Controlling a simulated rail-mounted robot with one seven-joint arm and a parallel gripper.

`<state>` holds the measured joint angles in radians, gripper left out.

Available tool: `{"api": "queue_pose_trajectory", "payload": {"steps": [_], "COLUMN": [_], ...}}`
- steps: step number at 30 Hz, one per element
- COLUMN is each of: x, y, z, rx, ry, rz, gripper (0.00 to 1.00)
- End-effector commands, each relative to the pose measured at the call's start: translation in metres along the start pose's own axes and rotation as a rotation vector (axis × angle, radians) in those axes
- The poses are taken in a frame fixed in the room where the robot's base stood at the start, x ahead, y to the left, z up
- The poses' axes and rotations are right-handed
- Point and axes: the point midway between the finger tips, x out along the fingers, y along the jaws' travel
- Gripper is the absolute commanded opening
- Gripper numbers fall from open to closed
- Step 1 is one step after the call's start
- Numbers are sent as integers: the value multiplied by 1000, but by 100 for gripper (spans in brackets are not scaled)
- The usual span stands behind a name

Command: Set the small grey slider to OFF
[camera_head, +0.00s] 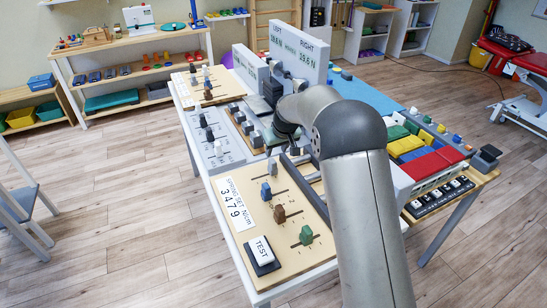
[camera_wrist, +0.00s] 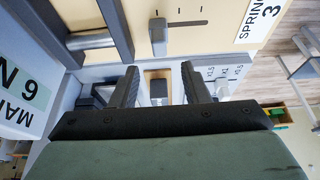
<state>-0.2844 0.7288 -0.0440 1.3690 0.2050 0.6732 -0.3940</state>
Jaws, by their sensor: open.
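A grey slider (camera_wrist: 158,37) stands in a short slot on a cream board in the wrist view, at the left end of the marked slot. In the head view a small grey knob (camera_head: 272,166) shows on the "SPRING SET N/cm" board (camera_head: 240,252), beside my arm. The head view mostly hides my gripper.
Blue (camera_head: 266,191), brown (camera_head: 279,214) and green (camera_head: 306,235) sliders and a TEST button (camera_head: 262,251) are on the near board. A display box (camera_head: 299,57) stands behind. Coloured blocks (camera_head: 428,160) lie right of my arm.

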Motion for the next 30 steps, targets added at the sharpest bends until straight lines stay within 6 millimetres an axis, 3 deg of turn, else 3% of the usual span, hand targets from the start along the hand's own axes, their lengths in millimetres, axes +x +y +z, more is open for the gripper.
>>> {"api": "queue_pose_trajectory", "payload": {"steps": [3,10,15,24,28,30], "x": [26,63,75,77,77,77], "y": [0,0,0,0,0,0], "z": [0,0,0,0,0,0], "rx": [0,-1,-1,0,0,0], "ry": [-4,-1,-1,0,0,0], "rz": [0,0,0,0,0,0], "gripper": [42,42,42,42,6,0]}}
